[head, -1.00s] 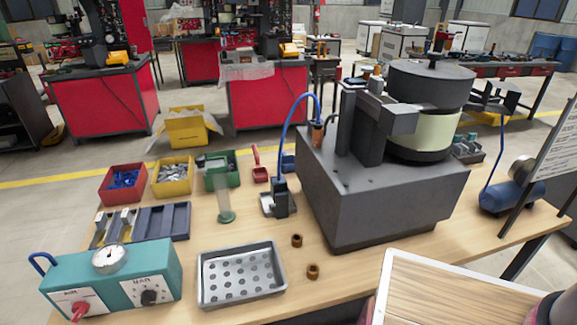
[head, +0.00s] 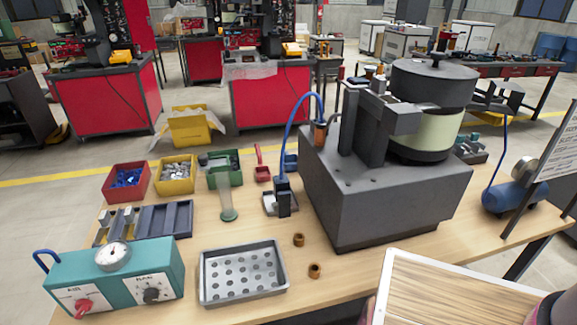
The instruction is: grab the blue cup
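A small blue object (head: 290,162), which may be the blue cup, sits on the wooden table (head: 345,268) toward the back edge. It is just left of the large grey bowl feeder (head: 385,195) and right of a red scoop (head: 262,173). The blue hose passes in front of it and partly hides it, so its shape is hard to tell. My gripper is not in view.
Red, yellow and green bins (head: 125,180) stand at the back left. A perforated metal tray (head: 243,295) and a teal control box (head: 60,265) lie in front. Two brown rings (head: 298,240) sit on bare tabletop. A white-edged wooden panel (head: 450,295) fills the front right.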

